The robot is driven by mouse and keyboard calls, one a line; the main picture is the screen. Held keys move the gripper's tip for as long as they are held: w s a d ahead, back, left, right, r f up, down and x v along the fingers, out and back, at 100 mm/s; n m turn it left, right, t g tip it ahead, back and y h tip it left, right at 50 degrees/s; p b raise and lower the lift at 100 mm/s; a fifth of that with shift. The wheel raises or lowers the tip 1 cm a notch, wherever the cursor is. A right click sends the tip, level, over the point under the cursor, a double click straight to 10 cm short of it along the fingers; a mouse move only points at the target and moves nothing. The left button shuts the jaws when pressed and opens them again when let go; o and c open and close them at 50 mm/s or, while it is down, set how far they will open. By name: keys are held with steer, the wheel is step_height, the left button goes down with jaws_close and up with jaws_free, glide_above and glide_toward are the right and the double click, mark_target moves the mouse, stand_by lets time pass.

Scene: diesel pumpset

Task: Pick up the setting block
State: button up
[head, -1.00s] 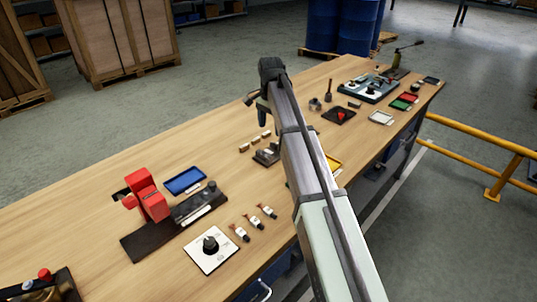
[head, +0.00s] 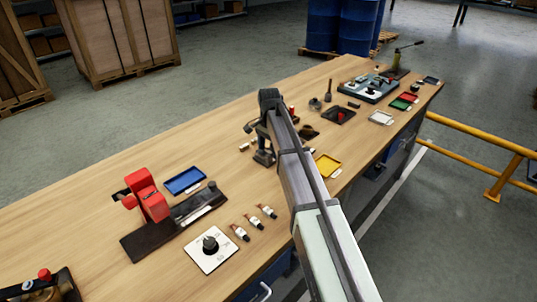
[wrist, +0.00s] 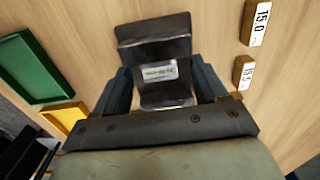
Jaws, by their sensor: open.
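The setting block, which I take to be the dark stepped metal block (wrist: 158,52) with a small pale label, is on the wooden bench in the wrist view. It lies between the two fingers of my gripper (wrist: 162,82), one finger on each side. My gripper is open, and I cannot tell whether either finger touches the block. In the head view my gripper (head: 262,148) is low over the bench's middle and mostly hides the block.
Small labelled blocks (wrist: 257,22) lie to the right of the block in the wrist view. A green tray (wrist: 12,62) and a yellow tray (wrist: 66,113) are to the left. A blue tray (head: 185,180) and a red-headed fixture (head: 150,195) stand left in the head view.

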steer(key=shift+f, duration=0.2)
steer(key=shift+r, duration=0.1)
steer(key=c, duration=1.3)
